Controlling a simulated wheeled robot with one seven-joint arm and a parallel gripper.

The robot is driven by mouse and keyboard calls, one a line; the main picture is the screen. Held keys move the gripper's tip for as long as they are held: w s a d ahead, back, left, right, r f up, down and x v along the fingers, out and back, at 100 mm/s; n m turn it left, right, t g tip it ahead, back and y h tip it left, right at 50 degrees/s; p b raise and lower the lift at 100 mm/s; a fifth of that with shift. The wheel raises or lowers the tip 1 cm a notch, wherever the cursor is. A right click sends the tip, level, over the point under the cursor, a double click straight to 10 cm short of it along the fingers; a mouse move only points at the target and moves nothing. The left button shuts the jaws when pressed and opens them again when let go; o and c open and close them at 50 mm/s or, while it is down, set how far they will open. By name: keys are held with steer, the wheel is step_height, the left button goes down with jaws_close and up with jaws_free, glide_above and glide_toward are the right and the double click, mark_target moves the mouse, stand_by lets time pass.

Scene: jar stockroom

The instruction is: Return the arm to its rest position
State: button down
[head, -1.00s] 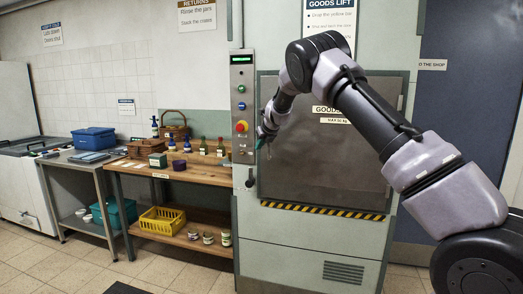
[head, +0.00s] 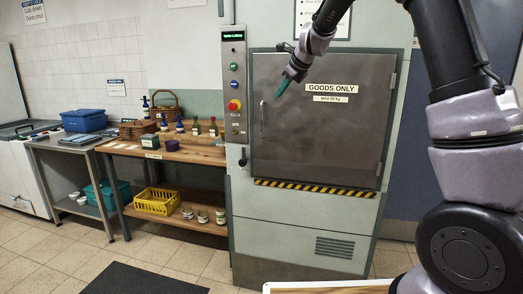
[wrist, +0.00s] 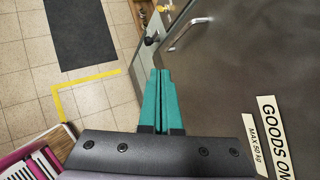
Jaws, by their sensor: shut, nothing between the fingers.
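My gripper (head: 284,86) is shut and empty, with its teal fingers pointing down in front of the grey goods lift door (head: 330,140). In the wrist view the two teal fingers (wrist: 157,100) lie side by side with nothing between them. My arm rises on the right of the head view and bends over towards the lift, its upper part cut off by the top edge. The lift door is shut, with a vertical handle (head: 263,114) at its left side. The handle also shows near the top of the wrist view (wrist: 181,34), apart from the fingers.
The lift's control panel (head: 235,90) is left of the door. A wooden bench (head: 185,155) further left holds bottles, baskets and a purple pot; a yellow crate (head: 157,202) and jars stand on its lower shelf. A dark mat (head: 145,279) lies on the open floor.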

steer(key=s+d+r+n, duration=0.6)
steer(key=s+d, duration=0.3)
steer(key=s, duration=0.3)
steer(key=s+d+f+n+h, duration=0.1)
steer(key=s+d+n, duration=0.2)
steer(key=s, duration=0.6)
steer(key=s+d+f+n+h, duration=0.1)
steer(key=s+d+n, duration=0.2)
steer(key=s+n, duration=0.3)
steer(key=s+d+f+n+h, duration=0.1)
steer(key=s+d+n, duration=0.2)
steer(key=s, duration=1)
steer(key=shift+f+n, duration=0.25)
steer(key=shift+n, duration=0.95)
steer(key=shift+d, duration=0.1)
